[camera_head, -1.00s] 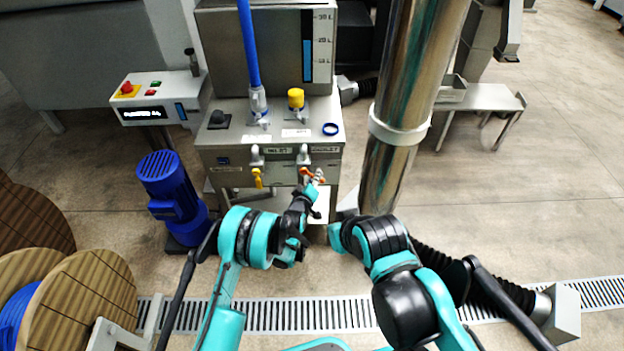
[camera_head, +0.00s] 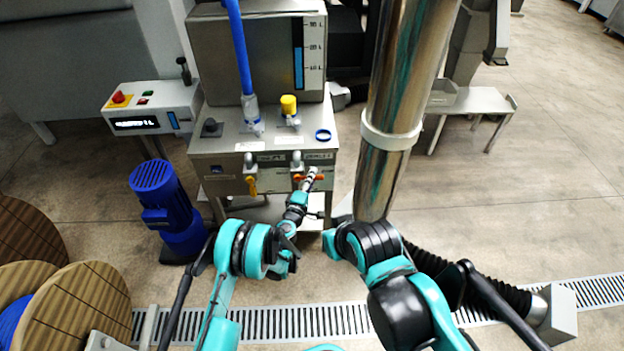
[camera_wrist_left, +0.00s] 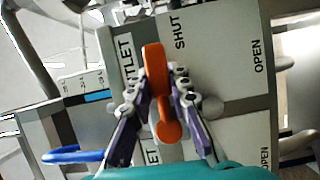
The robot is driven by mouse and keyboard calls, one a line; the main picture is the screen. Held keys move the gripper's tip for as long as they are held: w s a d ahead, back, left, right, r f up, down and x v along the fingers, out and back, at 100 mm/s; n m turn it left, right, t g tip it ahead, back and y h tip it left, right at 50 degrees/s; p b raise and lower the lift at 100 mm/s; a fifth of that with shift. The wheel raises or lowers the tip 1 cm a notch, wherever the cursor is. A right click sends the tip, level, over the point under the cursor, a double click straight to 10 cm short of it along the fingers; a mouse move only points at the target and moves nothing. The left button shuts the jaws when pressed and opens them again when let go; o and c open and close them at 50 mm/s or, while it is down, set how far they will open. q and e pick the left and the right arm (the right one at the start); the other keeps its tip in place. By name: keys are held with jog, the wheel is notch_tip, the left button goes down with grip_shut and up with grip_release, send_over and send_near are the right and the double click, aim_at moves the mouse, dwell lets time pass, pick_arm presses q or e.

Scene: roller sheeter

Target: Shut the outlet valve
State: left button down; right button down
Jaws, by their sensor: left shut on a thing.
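The outlet valve has an orange lever handle (camera_head: 299,178) on the front of the steel cabinet, at the right below the outlet label. It lies about level across the front in the head view. In the left wrist view the orange handle (camera_wrist_left: 156,75) sits between the two fingers of my left gripper (camera_wrist_left: 163,100), which is shut on it. A SHUT label (camera_wrist_left: 179,30) is beside the handle's upper end, and an OPEN label (camera_wrist_left: 257,56) is further right. My left gripper (camera_head: 311,178) partly covers the handle in the head view. My right gripper's fingers do not show.
A blue motor (camera_head: 166,205) stands on the floor at left. A thick steel column (camera_head: 405,100) rises close on the right.

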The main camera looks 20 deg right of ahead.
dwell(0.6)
pick_arm(q)
jog(key=c, duration=1.4)
grip_release()
jog(key=shift+r, duration=0.1)
jog(key=shift+o, duration=0.2)
jog(key=shift+r, duration=0.1)
